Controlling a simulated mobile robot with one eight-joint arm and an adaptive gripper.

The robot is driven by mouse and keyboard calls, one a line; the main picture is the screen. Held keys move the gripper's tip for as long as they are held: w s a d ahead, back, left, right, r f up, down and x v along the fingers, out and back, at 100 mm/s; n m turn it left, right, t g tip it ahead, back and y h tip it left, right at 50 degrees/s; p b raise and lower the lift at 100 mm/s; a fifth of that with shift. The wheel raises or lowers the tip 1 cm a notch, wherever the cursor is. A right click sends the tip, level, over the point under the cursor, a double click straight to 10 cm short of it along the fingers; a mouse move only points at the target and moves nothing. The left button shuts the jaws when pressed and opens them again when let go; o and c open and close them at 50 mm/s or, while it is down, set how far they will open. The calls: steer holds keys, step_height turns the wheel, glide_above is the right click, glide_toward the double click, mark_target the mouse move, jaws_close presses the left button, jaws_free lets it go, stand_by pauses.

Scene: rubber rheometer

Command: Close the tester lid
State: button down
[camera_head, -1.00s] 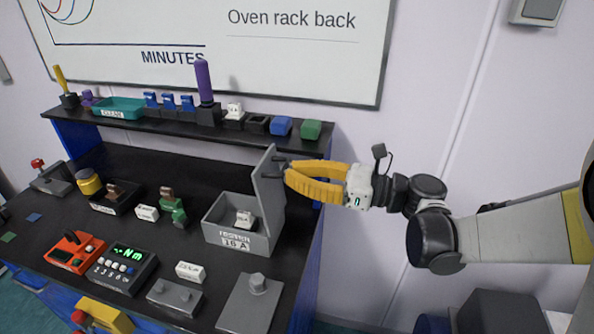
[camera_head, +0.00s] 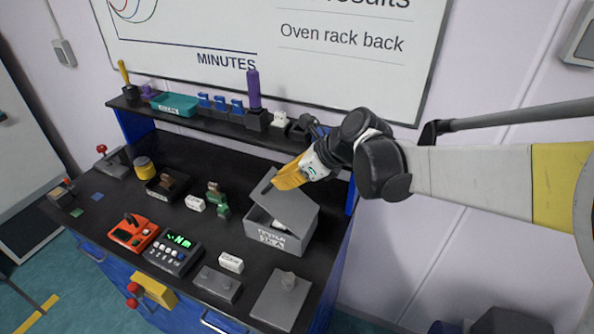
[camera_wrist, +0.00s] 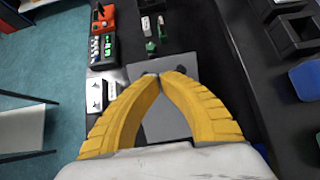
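The tester (camera_head: 270,240) is a grey open-topped box with a label on its front, standing on the black bench. Its grey lid (camera_head: 285,205) is tilted over the box, partly lowered, with a gap at the front through which a white item shows. My gripper (camera_head: 278,184) has yellow fingers and is at the lid's upper left part, apparently touching or just above it. In the wrist view the fingertips (camera_wrist: 159,75) meet over the grey lid (camera_wrist: 165,118), with nothing seen between them. The fingers hide part of the lid.
A raised black shelf (camera_head: 200,122) runs behind, holding a teal tray (camera_head: 175,104), blue pieces and a tall purple tool (camera_head: 253,90). A meter with green digits (camera_head: 174,252), an orange device (camera_head: 133,232) and a grey plate (camera_head: 281,300) stand in front.

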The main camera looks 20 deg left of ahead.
mark_target(264, 184)
steer(key=a+f+h, duration=0.5)
steer(key=shift+w+a+f+g, duration=0.1)
steer(key=shift+w+a+g, duration=0.1)
steer(key=shift+w+g, duration=0.2)
steer(key=shift+x, duration=0.8)
steer(key=shift+a+f+b, duration=0.1)
steer(key=shift+a+b, duration=0.05)
steer(key=shift+b, duration=0.15)
